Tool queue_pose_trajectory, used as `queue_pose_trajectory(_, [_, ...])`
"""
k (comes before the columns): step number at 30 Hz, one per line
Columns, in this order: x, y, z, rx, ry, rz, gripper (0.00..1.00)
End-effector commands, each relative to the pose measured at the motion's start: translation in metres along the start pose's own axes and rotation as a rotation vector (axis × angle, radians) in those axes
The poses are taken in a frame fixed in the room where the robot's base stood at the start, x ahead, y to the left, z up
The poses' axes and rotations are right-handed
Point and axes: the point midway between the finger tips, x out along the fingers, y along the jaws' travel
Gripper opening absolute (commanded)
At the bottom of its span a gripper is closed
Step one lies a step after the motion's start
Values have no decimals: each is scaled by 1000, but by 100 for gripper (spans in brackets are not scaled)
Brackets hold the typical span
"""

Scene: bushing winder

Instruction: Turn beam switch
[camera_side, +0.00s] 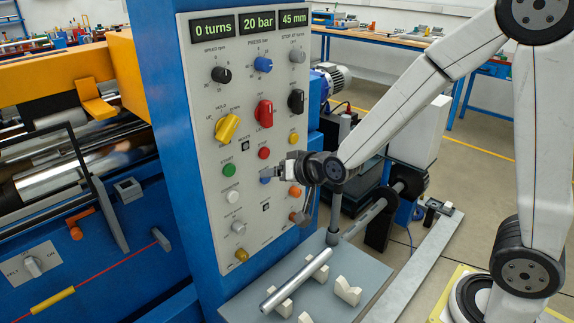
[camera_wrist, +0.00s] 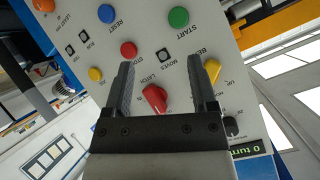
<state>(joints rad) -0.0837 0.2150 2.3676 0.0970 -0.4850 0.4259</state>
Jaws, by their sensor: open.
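The beam switch is a large yellow rotary knob (camera_side: 227,127) on the grey control panel, with UP and HOLD marks around it. In the wrist view the beam switch (camera_wrist: 212,70) shows just past the tip of the right finger, partly hidden by it. My gripper (camera_side: 270,175) is in front of the panel, lower than the beam switch and to its right in the side view. In the wrist view my gripper (camera_wrist: 161,62) is open with nothing between its fingers. The red latch knob (camera_wrist: 154,98) appears in the gap between them.
The red latch knob (camera_side: 264,113) is right of the beam switch. A green start button (camera_side: 228,170) sits below it and a black speed knob (camera_side: 221,74) above. The display (camera_side: 214,25) reads 0 turns. A metal tube (camera_side: 296,281) lies on cream supports below the panel.

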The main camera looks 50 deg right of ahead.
Motion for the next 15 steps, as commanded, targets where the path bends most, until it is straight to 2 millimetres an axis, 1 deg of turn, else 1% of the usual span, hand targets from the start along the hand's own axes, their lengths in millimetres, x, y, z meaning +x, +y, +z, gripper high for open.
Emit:
queue_pose_trajectory(3, [10, -16, -20, 81, 124, -67, 74])
queue_pose_trajectory(9, [17, -40, -52, 211, 313, -188, 74])
queue_pose_trajectory(12, [18, -48, -63, 256, 379, -238, 74])
queue_pose_trajectory(15, [17, -53, -69, 285, 420, -271, 74])
